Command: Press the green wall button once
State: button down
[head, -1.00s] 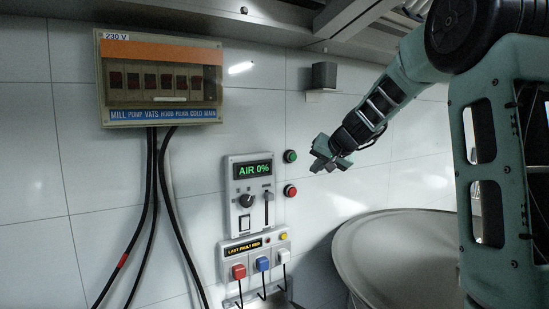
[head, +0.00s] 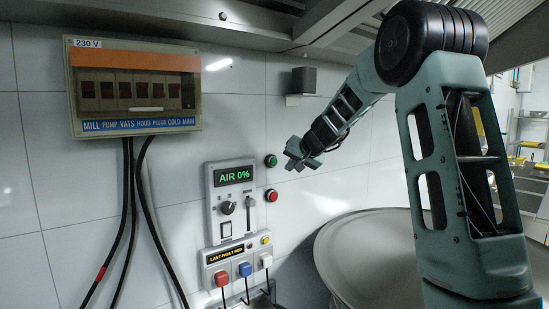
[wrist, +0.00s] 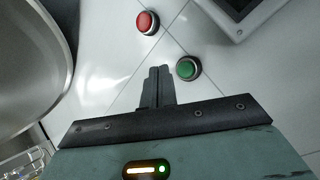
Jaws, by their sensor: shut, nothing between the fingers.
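The green wall button (head: 271,160) is a round knob in a dark ring on the white tiled wall, right of the AIR 0% panel. It also shows in the wrist view (wrist: 187,69), just right of my fingertips. My gripper (head: 299,156) is shut and empty, a little right of the green button in the head view. In the wrist view the closed fingers (wrist: 158,72) point toward the wall beside the button. I cannot tell exactly how far the tips are from the wall.
A red button (head: 271,195) sits directly below the green one. The AIR 0% panel (head: 231,199) with knob and slider is to the left. A breaker box (head: 133,88) hangs higher left. A large grey round vessel (head: 365,250) stands below my arm.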

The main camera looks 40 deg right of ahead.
aim_at(275, 165)
jog(key=shift+w+d+p, duration=0.15)
jog(key=shift+w+p, duration=0.75)
jog(key=shift+w, duration=1.4)
jog(key=shift+w, duration=0.1)
jog(key=shift+w, duration=0.3)
jog(key=shift+w, duration=0.45)
dwell(0.9)
jog(key=shift+s, duration=0.1)
jog(key=shift+s+b, duration=0.65)
jog(key=shift+s, duration=0.15)
jog(key=shift+s+b, duration=2.05)
jog(key=shift+s, duration=0.45)
